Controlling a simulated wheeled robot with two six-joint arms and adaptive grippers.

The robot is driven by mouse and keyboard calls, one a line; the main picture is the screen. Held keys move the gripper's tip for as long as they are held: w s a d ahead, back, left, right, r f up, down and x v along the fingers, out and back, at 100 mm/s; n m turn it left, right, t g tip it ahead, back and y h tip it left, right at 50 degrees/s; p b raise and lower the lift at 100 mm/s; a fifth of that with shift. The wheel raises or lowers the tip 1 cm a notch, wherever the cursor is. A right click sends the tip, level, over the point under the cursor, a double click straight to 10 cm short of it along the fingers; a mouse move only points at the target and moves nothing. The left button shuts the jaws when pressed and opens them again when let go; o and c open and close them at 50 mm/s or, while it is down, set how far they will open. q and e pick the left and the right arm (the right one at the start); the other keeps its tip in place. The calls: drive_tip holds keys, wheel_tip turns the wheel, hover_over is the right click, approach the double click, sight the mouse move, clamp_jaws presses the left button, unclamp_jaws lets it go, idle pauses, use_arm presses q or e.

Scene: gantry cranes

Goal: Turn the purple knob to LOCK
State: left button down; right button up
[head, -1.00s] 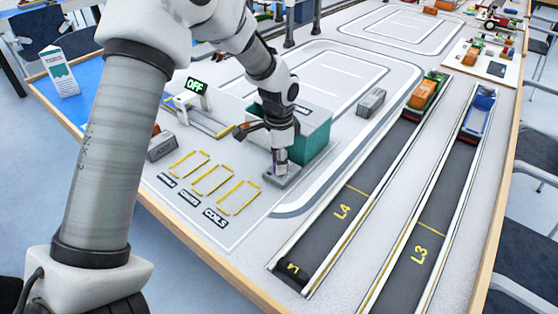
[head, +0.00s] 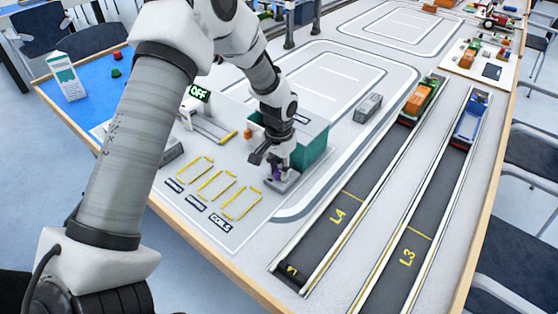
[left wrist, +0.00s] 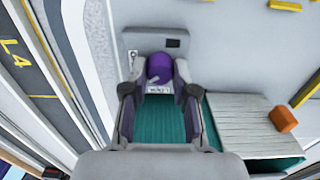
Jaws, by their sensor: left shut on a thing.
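The purple knob (left wrist: 159,66) sits on a grey base plate (left wrist: 140,38) in the left wrist view. My left gripper (left wrist: 161,74) is shut on the knob, one finger on each side of it. In the head view my left gripper (head: 278,170) points down at the plate (head: 284,185), and only a bit of purple shows between its fingers. A small dark window and a white icon are on the plate. A label beside the knob is partly covered, and I cannot read the knob's setting. My right gripper is in neither view.
A teal container (head: 313,150) stands right behind the plate, with an orange block (left wrist: 283,119) on or beside it. Yellow-outlined bays (head: 240,204) lie in front. Lane L4 (head: 345,205) runs at the right.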

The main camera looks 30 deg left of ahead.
sight(279, 170)
use_arm(q)
drive_tip(key=n+p, duration=0.4)
drive_tip(key=n, duration=0.2)
drive_tip(key=shift+r+p, duration=0.2)
drive_tip(key=shift+p, duration=0.15)
drive_tip(key=n+p, duration=0.2)
drive_tip(key=n, duration=0.2)
drive_tip(key=shift+f+n+p, duration=0.15)
drive_tip(key=shift+n+p, duration=0.15)
drive_tip(key=shift+p, duration=0.05)
drive_tip(key=c, duration=0.9)
unclamp_jaws()
drive_tip(key=shift+f, duration=0.1)
wheel_tip(279, 170, up, 12)
